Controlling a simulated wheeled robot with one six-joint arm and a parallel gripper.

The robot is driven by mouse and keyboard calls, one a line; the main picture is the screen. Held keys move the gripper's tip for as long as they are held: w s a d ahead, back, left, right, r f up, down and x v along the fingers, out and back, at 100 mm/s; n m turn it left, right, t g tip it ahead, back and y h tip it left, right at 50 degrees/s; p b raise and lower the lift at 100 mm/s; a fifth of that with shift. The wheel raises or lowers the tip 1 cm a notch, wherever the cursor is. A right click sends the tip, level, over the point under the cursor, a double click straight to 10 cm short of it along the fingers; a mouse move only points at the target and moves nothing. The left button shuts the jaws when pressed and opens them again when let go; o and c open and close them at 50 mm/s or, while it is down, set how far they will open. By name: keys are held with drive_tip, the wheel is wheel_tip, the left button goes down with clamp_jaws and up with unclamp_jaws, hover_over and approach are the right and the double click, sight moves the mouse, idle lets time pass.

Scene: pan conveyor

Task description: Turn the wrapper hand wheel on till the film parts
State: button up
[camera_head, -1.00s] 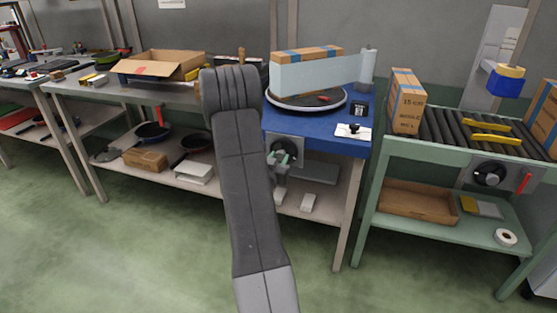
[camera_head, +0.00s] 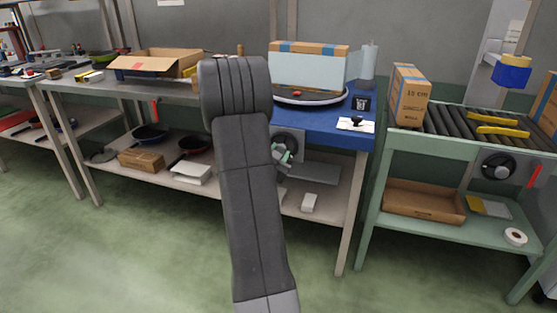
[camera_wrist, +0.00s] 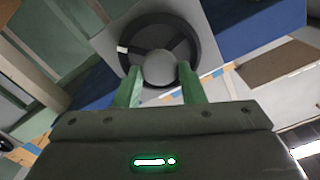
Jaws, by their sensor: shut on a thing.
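The wrapper hand wheel (camera_head: 288,138) is a dark wheel on a grey plate under the front of the blue table. In the wrist view its dark rim (camera_wrist: 140,31) and round grey knob (camera_wrist: 160,68) show close up. My gripper (camera_head: 283,155) is shut on the knob, with a green finger on each side; the same gripper fills the wrist view (camera_wrist: 158,83). Above, a cardboard box (camera_head: 307,48) stands on the round turntable (camera_head: 318,101). Pale film (camera_head: 305,72) covers its front and still runs to the upright film roll (camera_head: 368,66) at the right.
My arm hides the left part of the blue table (camera_head: 340,132). A black-handled device on a white plate (camera_head: 355,124) sits at its front right. At the right stands a roller conveyor (camera_head: 455,122) with a carton (camera_head: 409,95) and another hand wheel (camera_head: 498,167).

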drive_tip(key=shift+m, duration=0.3)
drive_tip(key=o, duration=1)
drive_tip(key=p+v, duration=0.1)
drive_tip(key=v, duration=1.3)
drive_tip(key=shift+w, duration=0.1)
drive_tip(key=b+x, duration=0.1)
drive_tip(key=x, duration=1.3)
